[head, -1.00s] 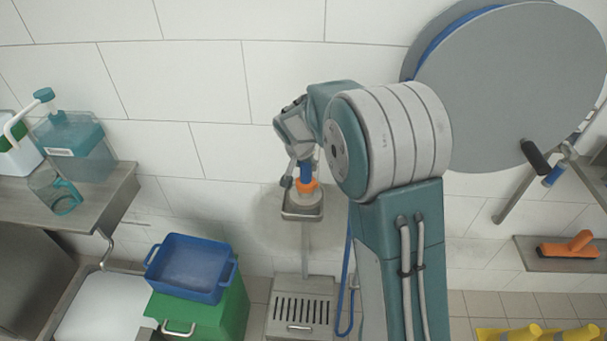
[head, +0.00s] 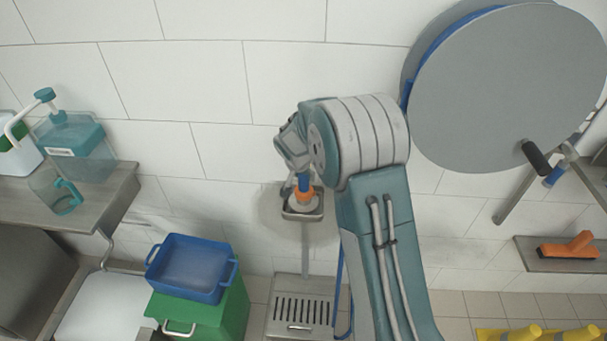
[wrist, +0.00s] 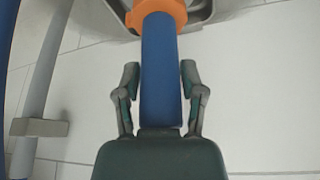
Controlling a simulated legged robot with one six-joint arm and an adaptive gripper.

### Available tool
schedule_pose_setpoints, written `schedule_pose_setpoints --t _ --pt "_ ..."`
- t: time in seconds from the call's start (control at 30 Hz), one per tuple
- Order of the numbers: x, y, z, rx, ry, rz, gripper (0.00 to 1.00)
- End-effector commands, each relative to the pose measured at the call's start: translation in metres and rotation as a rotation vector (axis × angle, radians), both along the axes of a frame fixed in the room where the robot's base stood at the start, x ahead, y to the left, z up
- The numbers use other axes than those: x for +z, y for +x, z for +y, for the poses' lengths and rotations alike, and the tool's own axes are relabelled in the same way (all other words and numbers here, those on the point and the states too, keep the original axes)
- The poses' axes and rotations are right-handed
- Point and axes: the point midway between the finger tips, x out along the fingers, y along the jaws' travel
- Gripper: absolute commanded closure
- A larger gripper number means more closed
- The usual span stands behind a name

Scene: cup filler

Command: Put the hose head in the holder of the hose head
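The hose head has a blue handle (wrist: 161,70) and an orange collar (wrist: 158,14); in the head view its orange collar (head: 304,194) shows below my gripper (head: 301,180). My gripper (wrist: 161,72) has one finger on each side of the blue handle, with the tips against it. The holder is a grey metal bracket (head: 303,217) on the wall. A pale round part shows at the collar inside the holder's outline. Whether the hose head rests in the holder or hovers just over it, I cannot tell.
A grey drain box (head: 300,307) stands under the holder. A blue tub (head: 190,268) sits on a green crate (head: 217,313) at left. A shelf (head: 122,190) with bottles is farther left. A big grey reel (head: 505,90) hangs at right.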

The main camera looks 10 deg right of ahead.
Motion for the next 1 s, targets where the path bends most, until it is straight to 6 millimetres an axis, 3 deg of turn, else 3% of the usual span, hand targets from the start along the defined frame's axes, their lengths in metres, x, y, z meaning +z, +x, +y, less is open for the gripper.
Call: schedule_pose_setpoints --t 0.5,1.0 --pt "0.006 -0.001 0.001 -0.001 0.000 0.000 0.19" --pt "0.093 -0.032 0.022 0.000 0.001 -0.003 0.19"
